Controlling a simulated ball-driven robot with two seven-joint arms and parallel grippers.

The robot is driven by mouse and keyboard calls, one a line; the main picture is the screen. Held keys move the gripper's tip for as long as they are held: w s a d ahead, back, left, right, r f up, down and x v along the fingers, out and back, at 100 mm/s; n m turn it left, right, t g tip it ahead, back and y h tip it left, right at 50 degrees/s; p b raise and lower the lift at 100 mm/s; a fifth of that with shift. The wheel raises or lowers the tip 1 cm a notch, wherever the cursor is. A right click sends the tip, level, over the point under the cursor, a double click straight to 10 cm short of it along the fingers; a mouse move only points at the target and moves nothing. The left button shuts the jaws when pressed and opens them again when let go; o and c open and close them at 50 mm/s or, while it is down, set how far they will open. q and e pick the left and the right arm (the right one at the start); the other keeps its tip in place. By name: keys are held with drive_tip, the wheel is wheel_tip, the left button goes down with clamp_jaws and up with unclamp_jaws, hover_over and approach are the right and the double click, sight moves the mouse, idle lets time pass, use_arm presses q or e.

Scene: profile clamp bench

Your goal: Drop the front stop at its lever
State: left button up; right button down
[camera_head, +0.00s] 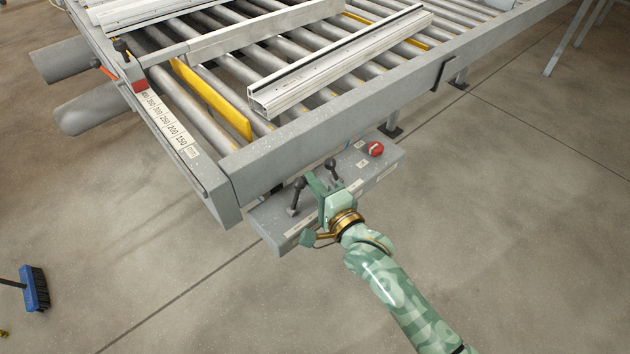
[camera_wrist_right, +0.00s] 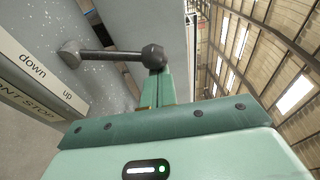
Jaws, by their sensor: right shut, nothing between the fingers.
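In the right wrist view a dark lever (camera_wrist_right: 110,55) with a round knob reaches out from the grey panel, beside a label reading "down", "up" and, partly cut off, "FRONT STOP" (camera_wrist_right: 30,108). My right gripper (camera_wrist_right: 158,88) is shut and empty, its fingertips close to the knob; whether they touch is unclear. In the head view my right gripper (camera_head: 316,182) is at the control box (camera_head: 272,217), between a left lever (camera_head: 296,194) and a second lever (camera_head: 331,168). A yellow plate (camera_head: 210,98) stands among the rollers. My left gripper is out of view.
A red button (camera_head: 376,149) sits at the box's right end. The conveyor frame (camera_head: 330,117) runs above the box. A pale profile (camera_head: 340,60) lies across the rollers. A blue brush (camera_head: 35,287) is at lower left; the floor around the box is clear.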

drive_tip(key=shift+s+a+r, duration=0.1)
drive_tip(key=shift+a, duration=0.1)
drive_tip(key=shift+s+a+r+n+p, duration=0.35)
drive_tip(key=shift+a+n+p, duration=0.1)
drive_tip(key=shift+n+p, duration=0.4)
drive_tip(key=shift+s+a+r+n+t+p, duration=0.15)
drive_tip(key=shift+s+a+n+t+p, duration=0.25)
drive_tip(key=shift+n, duration=0.45)
drive_tip(key=a+n, duration=0.1)
drive_tip(key=s+a+n+p, duration=0.1)
drive_tip(key=shift+n+y, duration=0.3)
drive_tip(key=shift+y, duration=0.1)
drive_tip(key=shift+s+a, duration=0.35)
drive_tip(key=shift+p, duration=0.3)
